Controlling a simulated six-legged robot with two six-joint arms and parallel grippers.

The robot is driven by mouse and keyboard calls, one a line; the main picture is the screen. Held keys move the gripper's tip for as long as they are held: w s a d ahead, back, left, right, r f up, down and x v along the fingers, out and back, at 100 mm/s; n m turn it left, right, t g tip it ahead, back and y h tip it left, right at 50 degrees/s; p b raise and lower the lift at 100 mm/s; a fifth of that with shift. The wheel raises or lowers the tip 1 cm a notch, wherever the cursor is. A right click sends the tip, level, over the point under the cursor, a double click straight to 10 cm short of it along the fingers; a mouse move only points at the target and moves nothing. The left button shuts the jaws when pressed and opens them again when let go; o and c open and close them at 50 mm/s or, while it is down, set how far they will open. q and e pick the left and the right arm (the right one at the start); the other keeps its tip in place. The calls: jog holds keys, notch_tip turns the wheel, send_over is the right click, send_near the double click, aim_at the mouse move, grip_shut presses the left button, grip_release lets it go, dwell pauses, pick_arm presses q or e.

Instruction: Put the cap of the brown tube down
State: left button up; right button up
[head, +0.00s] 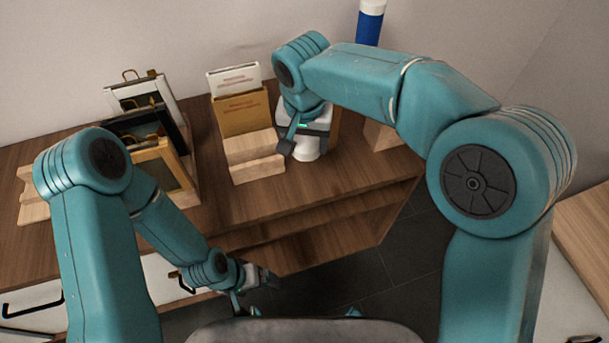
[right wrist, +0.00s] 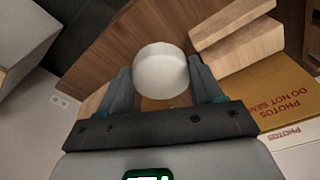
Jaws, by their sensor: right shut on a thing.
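A round white cap (right wrist: 161,70) sits between the fingers of my right gripper (right wrist: 158,76) in the right wrist view. The gripper is shut on it. In the head view my right gripper (head: 301,147) points down over the wooden table (head: 330,195), with white (head: 308,154) showing at its fingers. I cannot tell whether the cap touches anything below. The brown tube does not show clearly; my arm hides part of that area. My left gripper (head: 256,290) hangs low in front of the table, and its fingers are too small to read.
A wooden holder (head: 256,170) with a brown envelope (head: 243,112) and a white card stands left of my right gripper. Framed pictures (head: 165,165) lean in a rack further left. A blue tube (head: 368,28) with a white top stands behind my right arm. The table's front strip is clear.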

aim_at(306, 182)
notch_tip(306, 182, down, 13)
jog(key=shift+r, duration=0.1)
dwell(0.3)
jog(key=shift+f+b, duration=0.2)
jog(key=shift+b, duration=0.1)
jog(key=o, duration=1.2)
jog(key=shift+r, duration=0.15)
jog(key=r, duration=0.4)
jog(key=s+r, duration=0.1)
jog(key=r, duration=0.7)
jog(key=shift+s+a+p, duration=0.1)
jog(key=shift+s+p, duration=0.1)
jog(key=shift+p, duration=0.15)
